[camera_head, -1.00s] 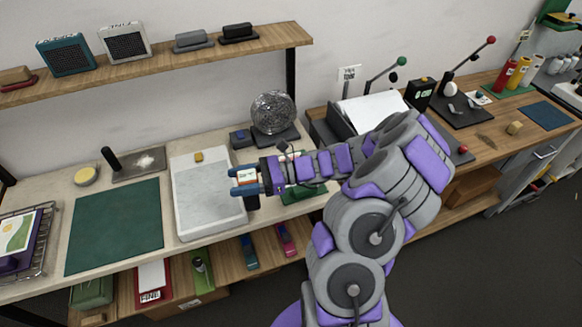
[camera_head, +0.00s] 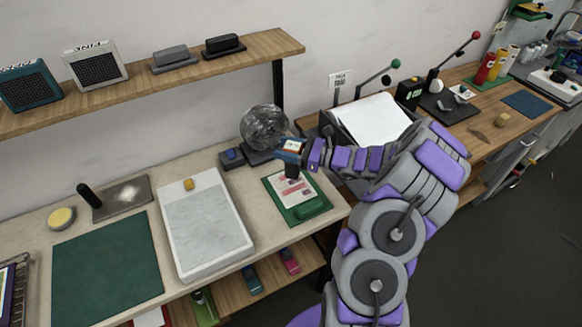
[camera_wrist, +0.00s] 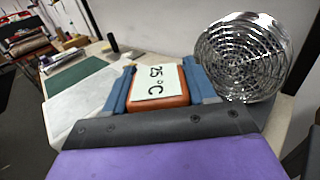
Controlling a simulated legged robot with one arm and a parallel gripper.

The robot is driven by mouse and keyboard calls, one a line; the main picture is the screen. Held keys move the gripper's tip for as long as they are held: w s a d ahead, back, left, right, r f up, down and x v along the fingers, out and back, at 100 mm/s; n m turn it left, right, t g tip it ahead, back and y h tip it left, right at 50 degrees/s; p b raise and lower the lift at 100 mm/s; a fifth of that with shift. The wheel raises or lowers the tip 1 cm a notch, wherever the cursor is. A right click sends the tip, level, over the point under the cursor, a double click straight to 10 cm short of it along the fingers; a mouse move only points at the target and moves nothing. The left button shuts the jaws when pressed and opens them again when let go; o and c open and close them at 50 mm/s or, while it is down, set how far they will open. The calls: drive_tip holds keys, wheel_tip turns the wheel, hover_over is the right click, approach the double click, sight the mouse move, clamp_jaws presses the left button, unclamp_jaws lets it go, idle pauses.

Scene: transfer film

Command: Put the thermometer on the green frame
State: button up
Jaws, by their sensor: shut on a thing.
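The thermometer (camera_wrist: 160,88) is an orange block with a white face reading "25 °C". My gripper (camera_wrist: 157,80) is shut on it, with a blue finger on each side. In the head view my gripper (camera_head: 289,152) holds the thermometer (camera_head: 292,146) face up, with a dark part hanging below. The green frame (camera_head: 307,213) lies on the pale counter, with a printed sheet inside and a green bar along its near side. My gripper is above its far edge in the picture; the height gap is hard to judge. The wrist view does not show the frame.
A wire-like silver ball (camera_head: 264,127) on a dark base stands close behind my gripper, left of it. A white slab tray (camera_head: 207,225) lies left of the frame. A dark paper stand (camera_head: 345,134) is behind right. A shelf post (camera_head: 279,85) rises behind.

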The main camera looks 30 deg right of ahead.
sight(292, 171)
drive_tip(key=shift+a+f+b, duration=0.2)
drive_tip(key=shift+f+b, duration=0.3)
drive_tip(key=shift+f, duration=2.25)
drive_tip(key=shift+d, duration=0.1)
drive_tip(key=o, duration=1.2)
drive_tip(key=shift+r, duration=0.1)
